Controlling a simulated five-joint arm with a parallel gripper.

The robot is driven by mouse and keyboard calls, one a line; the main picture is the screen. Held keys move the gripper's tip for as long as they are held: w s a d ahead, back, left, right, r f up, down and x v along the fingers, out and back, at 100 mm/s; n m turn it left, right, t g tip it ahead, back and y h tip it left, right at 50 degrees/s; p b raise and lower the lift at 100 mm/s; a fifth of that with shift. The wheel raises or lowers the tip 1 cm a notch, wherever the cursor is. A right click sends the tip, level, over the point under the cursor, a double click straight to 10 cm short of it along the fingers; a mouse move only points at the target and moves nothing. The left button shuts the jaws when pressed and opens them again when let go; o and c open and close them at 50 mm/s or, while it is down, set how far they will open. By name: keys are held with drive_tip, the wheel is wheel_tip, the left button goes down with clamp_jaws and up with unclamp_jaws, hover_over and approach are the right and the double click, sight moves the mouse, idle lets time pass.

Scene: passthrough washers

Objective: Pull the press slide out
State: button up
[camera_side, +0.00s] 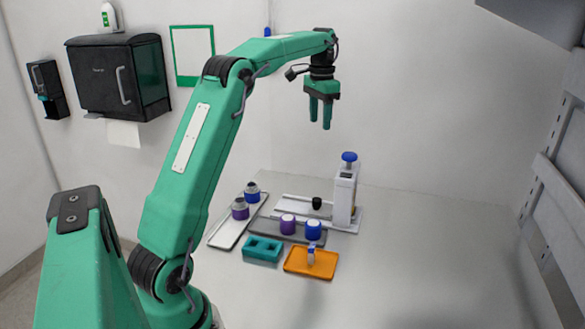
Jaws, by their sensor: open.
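The press is a white upright column (345,195) with a blue knob (349,157) on top, at the back of the table. A light flat slide (292,208) lies at its left side, with a small black knob (317,203) on it close to the column. How far the slide sits inside the press is hard to tell. My gripper (320,124) points down, open and empty, high above the table and well above the slide, touching nothing.
A grey block (268,230) in front of the press carries purple and blue capped pieces. A white tray (226,232) with two pieces lies left. A teal holder (262,250) and an orange tray (298,269) stand in front. The table's right side is clear.

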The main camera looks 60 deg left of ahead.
hover_over(316, 199)
wheel_tip(316, 199, down, 18)
drive_tip(key=shift+w+d+f, duration=0.1)
drive_tip(key=shift+f, duration=0.1)
drive_tip(key=shift+f, duration=0.1)
drive_tip(key=shift+f, duration=3.75)
clamp_jaws()
